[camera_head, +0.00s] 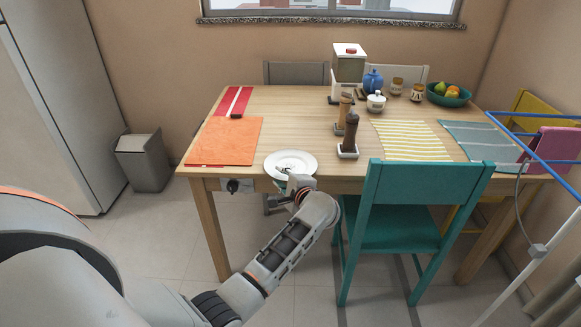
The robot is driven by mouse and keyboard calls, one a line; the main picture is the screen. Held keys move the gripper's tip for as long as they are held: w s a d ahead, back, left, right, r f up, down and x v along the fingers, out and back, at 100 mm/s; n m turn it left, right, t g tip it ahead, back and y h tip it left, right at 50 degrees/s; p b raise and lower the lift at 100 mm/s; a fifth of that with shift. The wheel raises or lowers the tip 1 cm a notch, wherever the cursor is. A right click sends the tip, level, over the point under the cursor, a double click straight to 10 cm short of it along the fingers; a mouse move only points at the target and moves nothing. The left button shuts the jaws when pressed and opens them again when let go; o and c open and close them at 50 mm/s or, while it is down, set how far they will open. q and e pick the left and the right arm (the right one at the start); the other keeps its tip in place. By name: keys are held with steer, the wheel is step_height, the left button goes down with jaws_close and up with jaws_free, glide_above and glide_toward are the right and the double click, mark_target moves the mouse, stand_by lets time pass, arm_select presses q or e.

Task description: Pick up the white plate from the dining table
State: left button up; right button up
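The white plate (291,160) lies flat near the front left edge of the wooden dining table (280,120). A small dark mark or item shows on it, too small to name. My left arm reaches up from the bottom, and my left gripper (288,176) is at the plate's front rim. The wrist covers part of the gripper, so I cannot tell whether its fingers are open or touch the plate. My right gripper is not in view.
A teal chair (415,200) stands close to the right of my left arm. Wooden mills (351,130) stand behind and right of the plate. An orange placemat (226,141) lies left of it. A blue-railed drying rack (545,150) is at far right.

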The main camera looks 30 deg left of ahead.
arm_select(q)
jaws_close()
steer(key=shift+r, duration=0.1)
